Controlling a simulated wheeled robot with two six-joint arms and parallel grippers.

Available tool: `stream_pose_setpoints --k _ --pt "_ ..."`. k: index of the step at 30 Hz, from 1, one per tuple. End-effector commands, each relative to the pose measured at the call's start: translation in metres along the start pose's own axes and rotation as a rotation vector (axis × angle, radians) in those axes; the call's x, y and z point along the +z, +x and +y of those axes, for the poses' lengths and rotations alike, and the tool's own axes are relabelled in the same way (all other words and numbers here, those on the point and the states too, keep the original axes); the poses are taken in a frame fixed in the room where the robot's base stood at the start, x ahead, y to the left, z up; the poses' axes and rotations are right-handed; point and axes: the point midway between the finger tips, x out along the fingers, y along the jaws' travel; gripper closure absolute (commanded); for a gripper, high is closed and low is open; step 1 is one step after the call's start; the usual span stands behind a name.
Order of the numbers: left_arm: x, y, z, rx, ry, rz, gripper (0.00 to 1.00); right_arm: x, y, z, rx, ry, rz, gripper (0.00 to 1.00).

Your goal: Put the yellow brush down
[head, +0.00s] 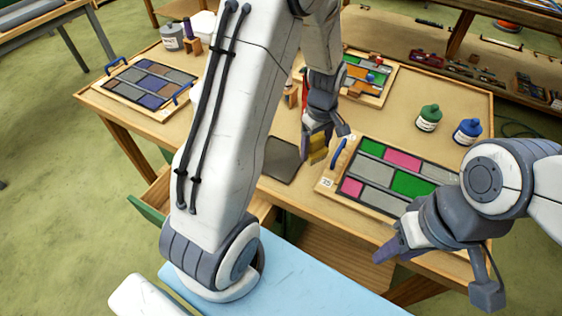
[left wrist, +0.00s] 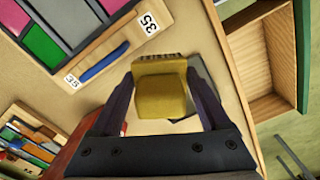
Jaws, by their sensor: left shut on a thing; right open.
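The yellow brush (left wrist: 162,95) is held between the fingers of my left gripper (left wrist: 165,112) in the left wrist view. In the head view the yellow brush (head: 317,149) hangs from my left gripper (head: 318,138) above the table, left of a leaded panel (head: 377,172). A dark flat pad (head: 280,160) lies on the table just left of the brush; part of it shows behind the brush in the left wrist view. I cannot tell whether the brush touches anything below. My right gripper (head: 388,250) is open and empty, in front of the panel's near edge.
The panel, with green, pink and grey panes, sits on a wooden board with a blue handle (head: 339,154). A second panel (head: 150,83) lies at the left, a tray of coloured pieces (head: 365,77) at the back.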

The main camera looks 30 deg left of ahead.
Motion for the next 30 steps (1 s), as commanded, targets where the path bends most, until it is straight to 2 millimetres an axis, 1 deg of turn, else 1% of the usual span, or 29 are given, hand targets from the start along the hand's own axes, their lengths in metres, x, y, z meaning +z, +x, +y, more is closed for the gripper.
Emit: stream_pose_setpoints --k 1,3,6,11,14,24,27,30 --pt "-0.003 -0.004 0.003 0.005 -0.099 0.002 0.65 0.000 0.005 0.000 0.000 0.000 0.000 0.55" --pt "-0.005 -0.011 0.005 0.004 -0.229 0.002 0.65 0.000 0.007 0.001 0.000 0.000 0.000 0.55" --pt "-0.007 -0.019 0.007 0.003 -0.367 0.001 0.65 0.001 0.010 0.001 0.000 -0.001 0.000 0.55" --pt "-0.011 -0.023 0.005 -0.002 -0.472 0.000 0.65 0.001 0.009 0.001 0.000 -0.001 0.000 0.55" --pt "-0.020 -0.017 -0.004 -0.005 -0.489 -0.001 0.65 0.000 0.005 0.000 0.000 0.000 0.000 0.55" --pt "-0.074 0.028 -0.057 -0.006 -0.487 -0.002 0.65 -0.001 -0.012 -0.001 0.000 0.000 0.000 0.55" --pt "-0.085 0.037 -0.067 -0.005 -0.484 -0.002 0.65 -0.001 -0.015 -0.001 0.000 0.000 0.000 0.55" --pt "-0.091 0.043 -0.071 -0.002 -0.481 0.000 0.65 -0.001 -0.017 -0.001 0.000 0.001 0.000 0.55"
